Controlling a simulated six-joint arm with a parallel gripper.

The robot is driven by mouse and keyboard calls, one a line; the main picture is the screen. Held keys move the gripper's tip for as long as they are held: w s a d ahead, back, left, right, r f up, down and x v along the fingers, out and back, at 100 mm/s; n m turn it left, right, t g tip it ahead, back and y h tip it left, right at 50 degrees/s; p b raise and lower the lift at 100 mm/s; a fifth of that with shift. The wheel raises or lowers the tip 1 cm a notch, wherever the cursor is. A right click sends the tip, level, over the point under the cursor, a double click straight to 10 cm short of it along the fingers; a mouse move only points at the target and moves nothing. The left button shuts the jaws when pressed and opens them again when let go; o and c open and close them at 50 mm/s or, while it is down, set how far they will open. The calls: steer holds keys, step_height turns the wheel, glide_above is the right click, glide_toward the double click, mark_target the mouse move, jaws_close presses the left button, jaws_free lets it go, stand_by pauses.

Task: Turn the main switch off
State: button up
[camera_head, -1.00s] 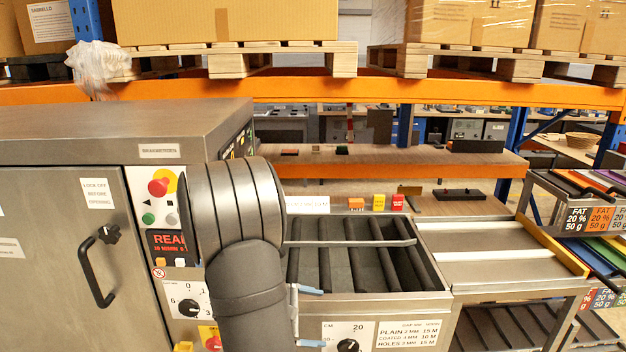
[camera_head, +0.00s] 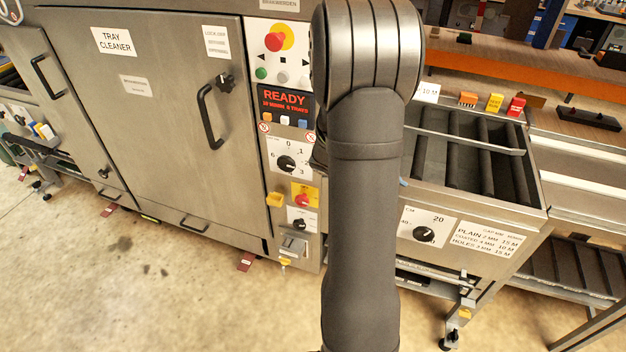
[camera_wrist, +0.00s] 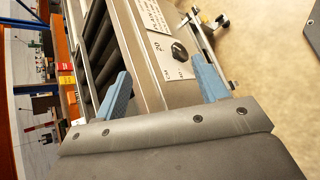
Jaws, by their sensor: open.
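The tray cleaner (camera_head: 165,120) is a steel cabinet with a control column at its right edge. Low on that column is a red rotary knob on a yellow plate (camera_head: 303,196), which looks like the main switch; its exact setting is too small to read. The display (camera_head: 286,101) above reads READY in red. My gripper (camera_wrist: 163,86) shows in the wrist view with its two blue fingers wide apart and nothing between them. It faces the roller conveyor's front panel, to the right of the column. In the head view my arm hides the gripper.
A 0–6 dial (camera_head: 286,163) sits above the red knob and a small black knob (camera_head: 299,224) below it. A red stop button on yellow (camera_head: 275,41) is at the top. Floor in front is clear.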

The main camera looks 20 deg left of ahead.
steer(key=w+a+f+m+y, duration=0.1)
steer(key=a+f+m+y, duration=0.2)
steer(key=a, duration=0.4)
steer(key=w+a+f+m+y, duration=0.1)
steer(key=a+f+m+y, duration=0.15)
steer(key=a, duration=0.55)
steer(key=m+t+y, duration=0.1)
steer(key=m+y, duration=0.4)
steer(key=m, duration=0.2)
glide_toward(301, 200)
steer(key=shift+h, duration=0.25)
steer(key=x, duration=1)
steer(key=shift+a, duration=0.2)
steer(key=c, duration=0.9)
